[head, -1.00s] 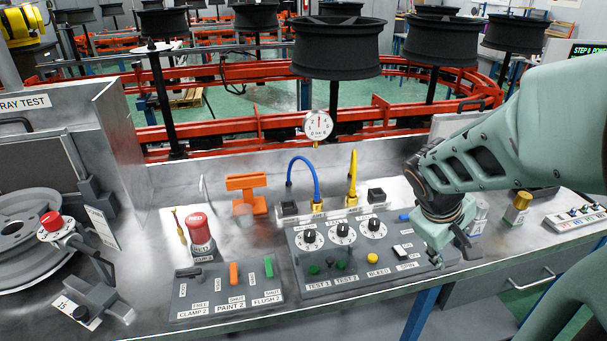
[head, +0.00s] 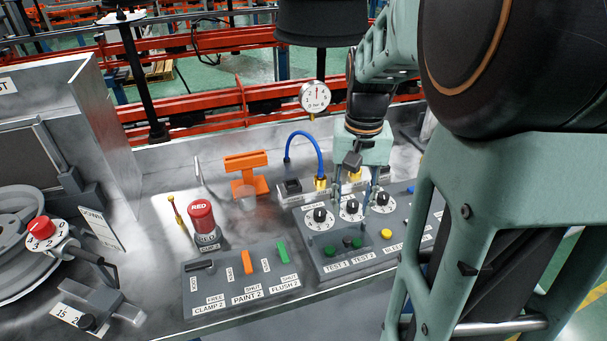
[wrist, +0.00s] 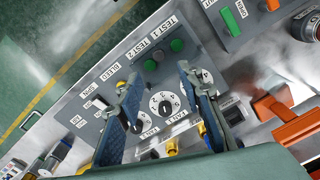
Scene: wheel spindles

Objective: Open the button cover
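The grey control panel (head: 335,264) carries dials, a yellow button (head: 386,234) and green buttons (head: 330,251) above the TEST labels. The green buttons also show in the wrist view (wrist: 177,45). A faint see-through cover seems to lie around these buttons; its outline is too unclear to tell its state. My gripper (head: 369,208) points down over the dials, behind and right of the green buttons. In the wrist view my gripper (wrist: 158,76) is open and empty, with a white dial (wrist: 163,103) seen between its fingers. My arm hides the panel's right part in the head view.
A second panel with levers (head: 240,280) lies left of the control panel. A pressure gauge (head: 314,97) rises at the back.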

